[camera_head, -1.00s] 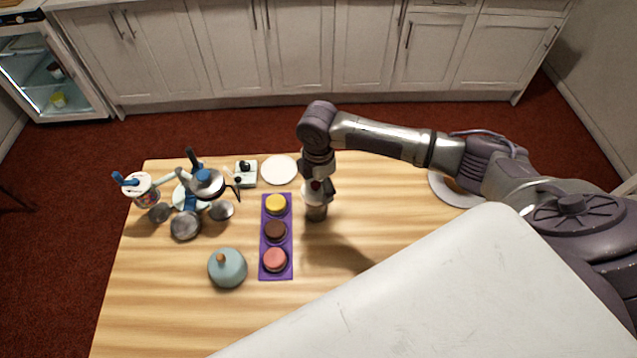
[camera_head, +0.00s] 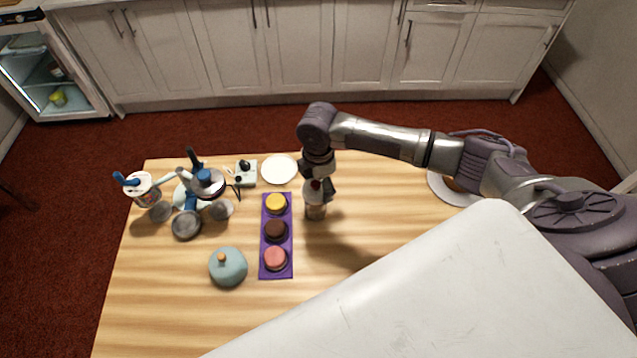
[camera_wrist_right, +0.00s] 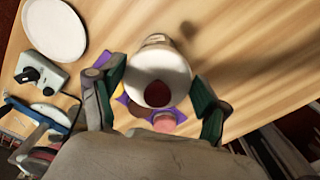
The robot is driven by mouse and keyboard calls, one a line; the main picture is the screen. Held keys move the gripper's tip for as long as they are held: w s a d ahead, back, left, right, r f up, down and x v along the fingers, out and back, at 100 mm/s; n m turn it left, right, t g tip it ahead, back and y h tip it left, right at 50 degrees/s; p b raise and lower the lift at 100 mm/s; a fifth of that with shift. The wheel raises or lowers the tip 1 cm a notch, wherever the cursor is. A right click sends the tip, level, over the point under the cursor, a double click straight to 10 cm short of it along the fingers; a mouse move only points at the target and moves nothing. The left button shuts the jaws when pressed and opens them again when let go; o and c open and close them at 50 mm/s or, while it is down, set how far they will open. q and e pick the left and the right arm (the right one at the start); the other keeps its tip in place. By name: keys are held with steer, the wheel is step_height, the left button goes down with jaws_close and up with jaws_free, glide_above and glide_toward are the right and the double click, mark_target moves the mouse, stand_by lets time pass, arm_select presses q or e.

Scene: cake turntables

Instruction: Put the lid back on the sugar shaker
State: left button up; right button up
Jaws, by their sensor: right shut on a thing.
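My right gripper (camera_head: 318,190) points down at the middle of the table, shut on the white lid (camera_wrist_right: 158,75). In the right wrist view the lid sits between the two dark green fingers and shows a round dark red patch. In the head view the sugar shaker (camera_head: 315,212) stands upright directly below the gripper, its brownish lower part showing. The lid appears in line over the shaker's top. The fingers hide the join, so I cannot tell whether the lid is seated or just above. My left gripper is not in view.
A purple tray (camera_head: 264,268) with yellow, brown and pink round cakes lies just left of the shaker. A plate (camera_head: 437,188) lies at right.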

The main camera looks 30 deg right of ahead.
steer(key=shift+f, duration=0.45)
stand_by(0.3)
steer(key=shift+f+p, duration=0.3)
steer(key=shift+p, duration=0.2)
stand_by(1.2)
steer(key=o, duration=0.8)
steer(key=shift+r, duration=0.15)
steer(key=shift+r+p, duration=2.2)
steer(key=shift+p, duration=0.3)
steer(key=shift+r+p, duration=0.5)
steer(key=shift+r, duration=0.65)
jaws_close()
